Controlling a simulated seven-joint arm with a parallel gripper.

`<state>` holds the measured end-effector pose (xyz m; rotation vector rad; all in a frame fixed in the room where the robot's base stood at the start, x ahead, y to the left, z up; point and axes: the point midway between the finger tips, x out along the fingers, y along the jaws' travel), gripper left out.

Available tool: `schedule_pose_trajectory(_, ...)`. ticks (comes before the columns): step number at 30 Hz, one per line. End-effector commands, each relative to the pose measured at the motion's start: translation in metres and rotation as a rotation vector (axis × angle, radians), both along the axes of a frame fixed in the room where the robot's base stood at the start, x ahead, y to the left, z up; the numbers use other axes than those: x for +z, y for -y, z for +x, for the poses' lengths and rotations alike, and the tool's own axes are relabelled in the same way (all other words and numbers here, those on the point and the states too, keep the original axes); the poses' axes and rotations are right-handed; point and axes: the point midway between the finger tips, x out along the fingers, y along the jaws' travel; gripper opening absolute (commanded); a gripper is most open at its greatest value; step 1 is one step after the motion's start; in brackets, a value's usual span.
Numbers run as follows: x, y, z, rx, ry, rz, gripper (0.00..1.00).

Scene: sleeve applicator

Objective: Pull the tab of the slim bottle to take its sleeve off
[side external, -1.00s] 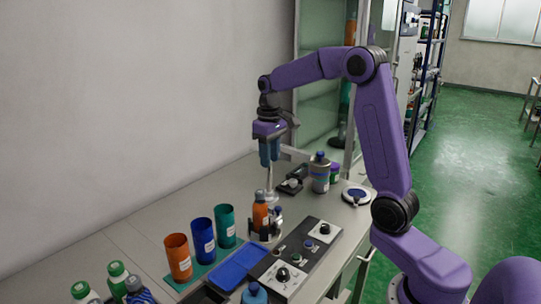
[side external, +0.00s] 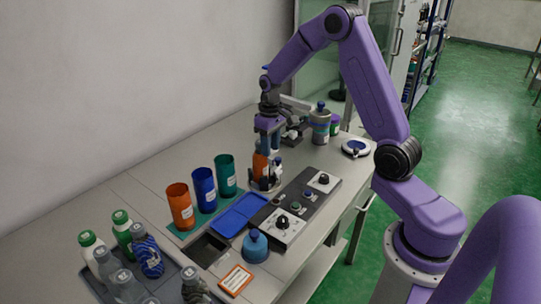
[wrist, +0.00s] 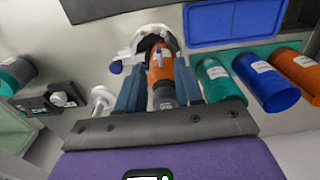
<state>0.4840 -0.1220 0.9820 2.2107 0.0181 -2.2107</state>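A bottle in an orange sleeve (side external: 260,167) stands in a pale holder (side external: 252,184). In the wrist view the orange sleeve (wrist: 162,73) and a dark grey cap (wrist: 164,93) show between my fingers. My gripper (wrist: 160,88) is open, with one blue finger on each side of the bottle's top; I cannot tell whether either finger touches it. In the side external view my gripper (side external: 268,150) is low over the holder and hides part of the bottle. A small pale piece by the sleeve may be the tab, but I cannot make it out surely.
Orange (side external: 180,206), blue (side external: 204,189) and teal (side external: 226,175) cups stand left of the holder. A blue tray (side external: 240,213) and a knob panel (side external: 300,208) lie in front. Several bottles fill a tray at lower left. A grey bottle (side external: 320,127) stands behind.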

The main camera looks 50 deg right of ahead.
Motion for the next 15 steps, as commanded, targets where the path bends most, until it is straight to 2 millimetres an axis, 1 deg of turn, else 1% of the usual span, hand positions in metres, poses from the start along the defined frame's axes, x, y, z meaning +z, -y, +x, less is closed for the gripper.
schedule_pose_trajectory(1,-0.009,0.000,-0.001,0.000,-0.004,0.001,0.36)
schedule_pose_trajectory(3,-0.018,0.000,-0.001,0.001,-0.004,0.001,0.36)
schedule_pose_trajectory(6,-0.028,0.000,-0.001,0.000,-0.003,0.000,0.36)
schedule_pose_trajectory(10,-0.036,0.000,0.000,0.000,-0.001,0.000,0.36)
schedule_pose_trajectory(15,-0.039,0.000,0.000,0.000,-0.001,0.000,0.36)
